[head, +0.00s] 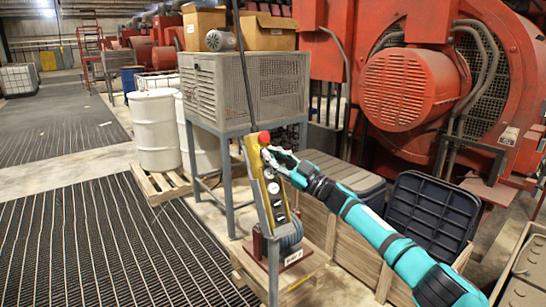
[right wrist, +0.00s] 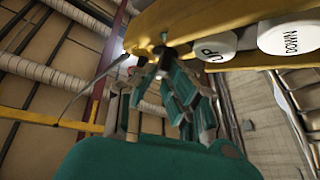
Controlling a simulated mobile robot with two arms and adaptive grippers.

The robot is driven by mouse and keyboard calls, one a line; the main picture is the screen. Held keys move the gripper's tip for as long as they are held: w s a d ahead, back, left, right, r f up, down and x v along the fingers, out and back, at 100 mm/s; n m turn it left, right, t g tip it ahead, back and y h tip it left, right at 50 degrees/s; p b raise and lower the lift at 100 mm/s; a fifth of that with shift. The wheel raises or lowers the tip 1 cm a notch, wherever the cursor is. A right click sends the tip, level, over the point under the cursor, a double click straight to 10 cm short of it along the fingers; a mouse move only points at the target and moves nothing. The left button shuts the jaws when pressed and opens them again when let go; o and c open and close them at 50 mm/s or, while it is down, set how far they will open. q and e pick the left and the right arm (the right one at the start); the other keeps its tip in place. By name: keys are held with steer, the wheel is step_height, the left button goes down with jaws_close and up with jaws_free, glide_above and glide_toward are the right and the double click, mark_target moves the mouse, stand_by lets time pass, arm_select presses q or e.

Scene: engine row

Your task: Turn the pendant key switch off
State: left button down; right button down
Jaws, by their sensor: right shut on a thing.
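My right gripper (head: 270,153) is at the pendant's upper face, just below the red button. In the right wrist view the gripper (right wrist: 165,65) is shut on a small part that I take to be the key, close against the yellow housing (right wrist: 190,18). The fingers largely hide the key, so its angle cannot be told. White buttons marked UP (right wrist: 217,46) and DOWN (right wrist: 288,37) are beside it. My left gripper is not in view.
A grey metal stand (head: 232,133) with a mesh cabinet (head: 250,85) is behind the pendant. White drums (head: 156,130) stand on a pallet to the left. The floor mat at left is clear.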

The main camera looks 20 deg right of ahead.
stand_by(0.4)
steer(key=c, duration=1.4)
jaws_free()
steer(key=v, duration=1.2)
steer(key=shift+w, duration=0.1)
